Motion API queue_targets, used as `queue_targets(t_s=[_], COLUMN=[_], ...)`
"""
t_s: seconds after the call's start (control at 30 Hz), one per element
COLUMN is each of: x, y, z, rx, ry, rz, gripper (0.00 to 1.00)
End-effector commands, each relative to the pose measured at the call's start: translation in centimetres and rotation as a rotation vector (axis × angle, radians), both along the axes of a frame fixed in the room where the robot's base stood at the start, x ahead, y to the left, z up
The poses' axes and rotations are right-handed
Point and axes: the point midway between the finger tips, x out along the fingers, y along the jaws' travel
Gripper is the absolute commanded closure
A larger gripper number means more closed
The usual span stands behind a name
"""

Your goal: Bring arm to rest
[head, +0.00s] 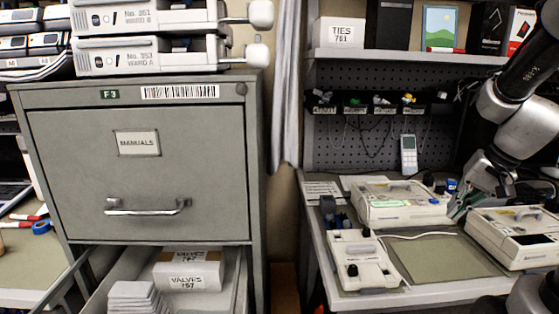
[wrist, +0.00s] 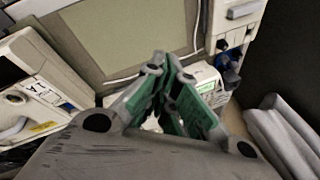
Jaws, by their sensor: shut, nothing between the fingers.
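My arm reaches in from the right of the head view. My gripper (head: 456,208) hangs over the workbench, between two cream infusion pumps. In the wrist view my gripper (wrist: 166,62) shows its green-padded fingers with the tips together and nothing held. One pump (head: 405,205) stands at the back of the bench, left of my gripper. The other pump (head: 520,236) stands to the right. Whether the fingers touch a pump is hard to tell.
A flat olive mat (head: 450,260) lies on the bench, with a narrow white device (head: 360,262) on its left. A grey filing cabinet (head: 190,195) stands at left, its lower drawer open with valve boxes (head: 188,270) inside. A shelf (head: 400,56) and pegboard (head: 350,140) are behind the bench.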

Motion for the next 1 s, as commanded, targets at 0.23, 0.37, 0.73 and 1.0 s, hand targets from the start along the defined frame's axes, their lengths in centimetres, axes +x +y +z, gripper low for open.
queue_targets(t_s=[0.23,0.37,0.73,1.0], x=[-10.9,-13.6,-14.1,-14.0], y=[2.7,3.3,5.5,5.5], z=[3.5,4.9,7.1,7.1], rx=[-0.243,-0.351,-0.392,-0.392], ry=[0.08,0.02,-0.122,-0.122], rz=[0.24,0.351,0.447,0.446], gripper=[1.0,1.0,1.0,1.0])
